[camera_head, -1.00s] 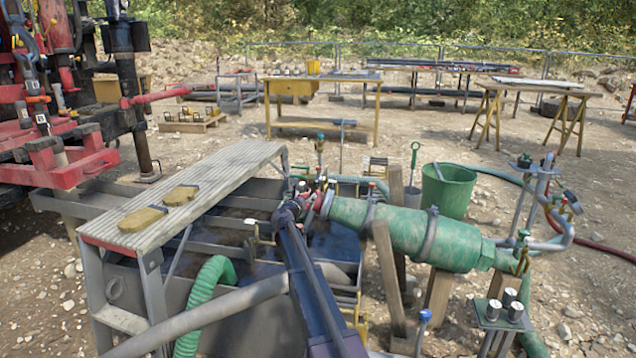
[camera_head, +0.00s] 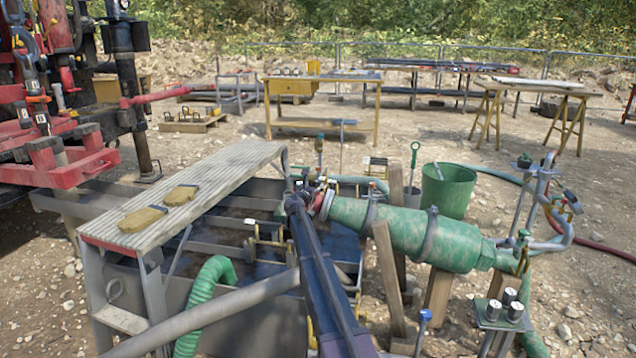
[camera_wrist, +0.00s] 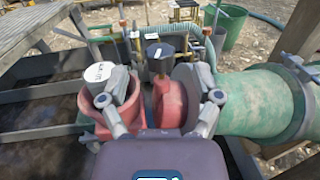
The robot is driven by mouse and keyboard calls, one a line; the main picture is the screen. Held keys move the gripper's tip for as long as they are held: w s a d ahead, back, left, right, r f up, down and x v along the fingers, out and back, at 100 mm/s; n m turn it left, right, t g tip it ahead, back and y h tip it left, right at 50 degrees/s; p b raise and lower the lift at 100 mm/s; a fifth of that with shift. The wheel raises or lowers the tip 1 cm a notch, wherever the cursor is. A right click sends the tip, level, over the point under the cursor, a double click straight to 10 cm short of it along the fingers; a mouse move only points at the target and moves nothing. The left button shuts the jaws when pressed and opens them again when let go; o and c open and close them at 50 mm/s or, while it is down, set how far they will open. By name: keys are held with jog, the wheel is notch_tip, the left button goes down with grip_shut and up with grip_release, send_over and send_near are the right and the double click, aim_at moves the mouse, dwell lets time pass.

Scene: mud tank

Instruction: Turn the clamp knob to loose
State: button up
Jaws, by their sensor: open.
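In the wrist view, a dark round-topped knob (camera_wrist: 160,58), which looks like the clamp knob, stands upright above a red clamp body (camera_wrist: 168,103). My gripper (camera_wrist: 160,88) is open, with one finger on each side of the red body and the knob beyond, between the fingers. I cannot tell whether the fingers touch anything. A white-topped cylinder (camera_wrist: 103,76) with lettering sits in a red collar by the left finger. In the head view, my gripper (camera_head: 302,196) is small and partly hidden by my arm, at the red fitting on the narrow end of the green pipe body (camera_head: 400,232).
A grey ribbed walkway (camera_head: 215,180) with yellow pieces lies left of my arm, above the dark tank. Wooden posts (camera_head: 390,270) prop the green pipe body. A green bucket (camera_head: 449,188) stands behind it. Open gravel lies farther back.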

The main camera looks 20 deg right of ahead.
aim_at(316, 182)
jog(key=shift+x, duration=2.35)
grip_shut()
